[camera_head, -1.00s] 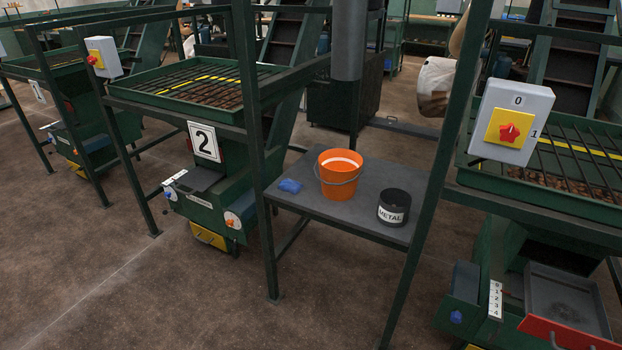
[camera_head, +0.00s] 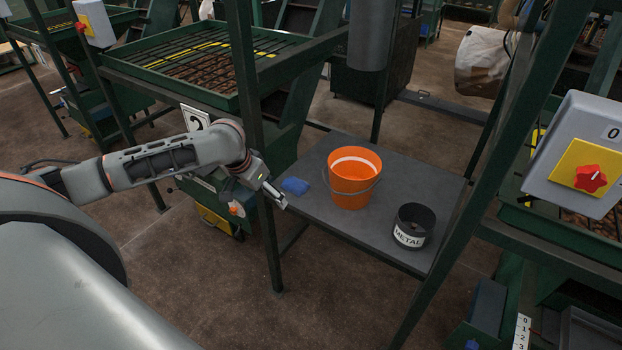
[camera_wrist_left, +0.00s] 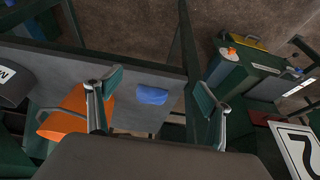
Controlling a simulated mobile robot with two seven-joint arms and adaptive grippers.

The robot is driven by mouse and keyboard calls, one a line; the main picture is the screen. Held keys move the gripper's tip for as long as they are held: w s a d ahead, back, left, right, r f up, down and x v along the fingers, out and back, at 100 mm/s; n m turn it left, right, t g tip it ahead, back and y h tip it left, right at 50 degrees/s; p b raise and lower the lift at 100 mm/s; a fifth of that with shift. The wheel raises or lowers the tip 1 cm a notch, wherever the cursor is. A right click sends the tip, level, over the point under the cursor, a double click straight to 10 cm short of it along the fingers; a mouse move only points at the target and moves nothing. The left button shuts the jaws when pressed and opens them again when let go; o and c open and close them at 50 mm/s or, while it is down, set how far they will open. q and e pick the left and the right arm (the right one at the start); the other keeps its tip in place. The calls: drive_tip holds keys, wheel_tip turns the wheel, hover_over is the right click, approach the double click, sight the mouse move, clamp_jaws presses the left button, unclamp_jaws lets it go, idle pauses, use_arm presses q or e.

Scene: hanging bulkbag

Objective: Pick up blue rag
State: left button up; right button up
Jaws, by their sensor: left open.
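The blue rag (camera_head: 295,186) lies crumpled on the left end of the grey table (camera_head: 398,165), beside the orange bucket. My left gripper (camera_head: 277,194) is just left of the rag, near the table's left edge and next to a green post. In the left wrist view, the left gripper (camera_wrist_left: 157,92) is open and empty. The blue rag (camera_wrist_left: 152,95) shows between its fingers but farther off, apart from them. My right gripper is not in view.
An orange bucket (camera_head: 352,178) and a black can marked METAL (camera_head: 413,226) stand on the table. A green upright post (camera_head: 258,150) rises at the table's left front. A grey switch box (camera_head: 583,160) with a red knob is at the right.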

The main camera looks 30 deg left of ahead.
use_arm(q)
drive_tip(key=b, duration=0.2)
hover_over(294, 181)
drive_tip(key=s, duration=0.3)
drive_tip(key=shift+a+f, duration=0.1)
drive_tip(key=shift+a, duration=0.05)
drive_tip(key=shift+w, duration=0.3)
drive_tip(key=shift+w+f, duration=0.1)
drive_tip(key=shift+w, duration=0.1)
drive_tip(key=b+x, duration=0.2)
drive_tip(key=x, duration=0.2)
drive_tip(key=shift+f, duration=0.25)
drive_tip(key=shift+w+f, duration=0.15)
drive_tip(key=c, duration=1)
drive_tip(key=shift+c, duration=0.5)
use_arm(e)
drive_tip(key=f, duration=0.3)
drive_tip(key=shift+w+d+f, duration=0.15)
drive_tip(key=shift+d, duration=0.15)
